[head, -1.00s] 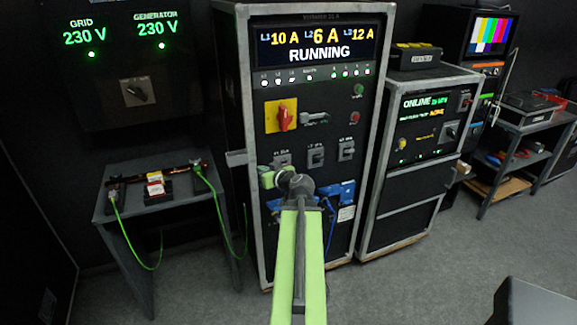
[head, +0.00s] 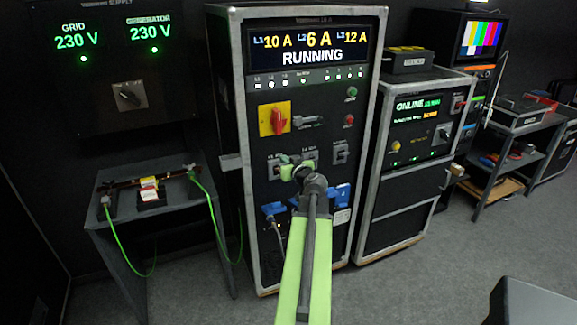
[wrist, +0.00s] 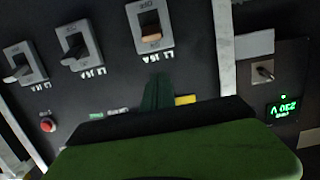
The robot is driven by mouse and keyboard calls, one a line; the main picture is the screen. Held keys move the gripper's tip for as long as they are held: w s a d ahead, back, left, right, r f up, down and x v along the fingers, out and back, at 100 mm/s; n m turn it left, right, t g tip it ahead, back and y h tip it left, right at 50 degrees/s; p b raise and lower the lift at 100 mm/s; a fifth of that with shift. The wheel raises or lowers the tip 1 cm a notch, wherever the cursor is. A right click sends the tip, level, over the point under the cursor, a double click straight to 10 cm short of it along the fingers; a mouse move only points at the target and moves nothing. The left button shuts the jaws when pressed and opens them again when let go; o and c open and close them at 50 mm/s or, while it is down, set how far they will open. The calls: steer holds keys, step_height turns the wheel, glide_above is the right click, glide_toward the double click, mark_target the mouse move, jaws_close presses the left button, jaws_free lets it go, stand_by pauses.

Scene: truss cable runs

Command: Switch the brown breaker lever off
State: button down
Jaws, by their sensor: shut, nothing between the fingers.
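The brown breaker lever (wrist: 151,32) sticks out of a grey breaker housing (wrist: 137,12) at the top middle of the wrist view, where lettering appears upside down. Its tip points toward the bottom of that picture. My gripper (wrist: 157,80) is shut and empty, its dark green fingers just below this housing in the picture, seemingly apart from it. In the head view my gripper (head: 284,160) is in front of the rack's breaker row. It hides part of the row, and the brown lever cannot be made out there.
A red button (wrist: 47,125) is lower left. Above the breaker row in the head view are a red rotary switch (head: 273,120) and the display (head: 312,45). Blue connectors (head: 335,197) sit below.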

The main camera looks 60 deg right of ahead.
mark_target(276, 153)
steer(key=x, duration=0.2)
steer(key=b+x, duration=0.1)
steer(key=x, duration=0.3)
steer(key=shift+d+f, duration=0.1)
steer(key=shift+f, duration=0.15)
steer(key=f+b, duration=0.1)
steer(key=s+a+f+b, duration=0.1)
steer(key=s+b, duration=0.1)
steer(key=shift+a+f, duration=0.25)
steer(key=shift+f, duration=0.15)
steer(key=shift+s+f, duration=0.1)
